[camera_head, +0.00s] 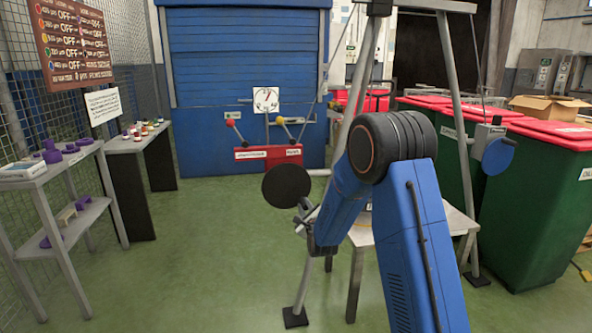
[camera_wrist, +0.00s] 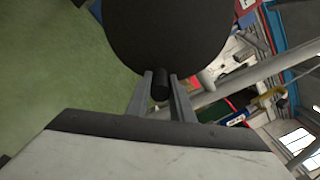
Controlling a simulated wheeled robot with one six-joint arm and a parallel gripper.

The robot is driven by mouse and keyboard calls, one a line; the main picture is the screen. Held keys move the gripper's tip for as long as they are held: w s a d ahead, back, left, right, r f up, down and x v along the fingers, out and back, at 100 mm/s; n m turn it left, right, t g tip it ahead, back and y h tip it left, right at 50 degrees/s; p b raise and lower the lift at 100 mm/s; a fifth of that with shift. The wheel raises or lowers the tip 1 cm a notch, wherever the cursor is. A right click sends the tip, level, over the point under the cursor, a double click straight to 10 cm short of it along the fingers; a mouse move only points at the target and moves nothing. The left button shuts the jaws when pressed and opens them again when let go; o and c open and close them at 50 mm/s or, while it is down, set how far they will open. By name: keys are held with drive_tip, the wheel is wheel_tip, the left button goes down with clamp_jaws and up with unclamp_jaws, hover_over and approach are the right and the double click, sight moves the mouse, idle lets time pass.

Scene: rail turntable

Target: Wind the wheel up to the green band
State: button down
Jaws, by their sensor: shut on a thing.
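The wheel is a dark round disc (camera_head: 287,186) left of my blue arm in the head view, in front of the metal frame. In the wrist view the disc (camera_wrist: 166,30) fills the top middle. A short dark handle (camera_wrist: 160,84) sticks out of its lower edge. My gripper (camera_wrist: 161,86) is shut on this handle, one finger on each side. In the head view my gripper (camera_head: 303,214) is at the disc's lower right, partly hidden by my arm. I cannot make out a green band on the wheel.
A metal frame (camera_head: 448,75) stands behind my arm, with a pale table (camera_head: 459,222) under it. A red box (camera_head: 268,157) with levers and a white dial (camera_head: 266,99) are by the blue shutter. Shelves (camera_head: 52,171) line the left, green bins (camera_head: 552,195) the right. Floor at left centre is clear.

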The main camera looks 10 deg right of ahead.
drive_tip(key=shift+a+f+m, duration=0.5)
drive_tip(key=shift+a+m, duration=0.1)
drive_tip(key=shift+m, duration=0.3)
drive_tip(key=shift+a+f+m, duration=0.45)
drive_tip(key=shift+a+m, duration=0.15)
drive_tip(key=shift+m, duration=0.3)
drive_tip(key=c, duration=1.4)
unclamp_jaws()
drive_tip(key=shift+o, duration=0.2)
drive_tip(key=shift+r, duration=0.1)
drive_tip(key=s, duration=0.8)
drive_tip(key=shift+d, duration=0.1)
